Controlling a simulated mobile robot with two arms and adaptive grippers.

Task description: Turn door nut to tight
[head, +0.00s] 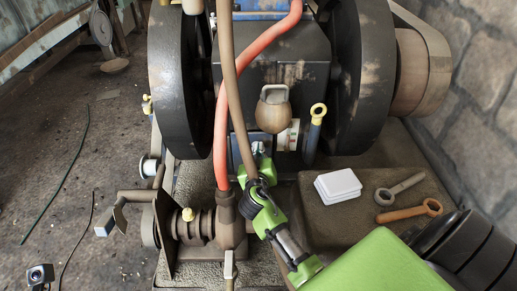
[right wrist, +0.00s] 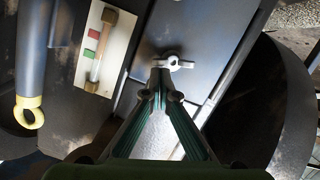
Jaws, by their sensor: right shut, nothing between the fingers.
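The door nut is a pale metal wing nut (right wrist: 174,62) on a blue-grey door panel (right wrist: 205,45) in the right wrist view. It also shows small in the head view (head: 258,148), low on the engine's front. My right gripper (head: 262,164) reaches up to it from below. In the right wrist view the gripper's fingertips (right wrist: 163,80) are together, just below the nut and very close to it. Whether they touch it I cannot tell. The gripper is shut and empty. My left gripper is not in view.
Dark flywheels (head: 357,75) flank the engine. An orange hose (head: 226,110) and a brown hose (head: 232,90) hang close by the right gripper. A yellow-ended handle (head: 316,120) stands right of the nut. A white box (head: 338,186) and two wrenches (head: 402,190) lie at right.

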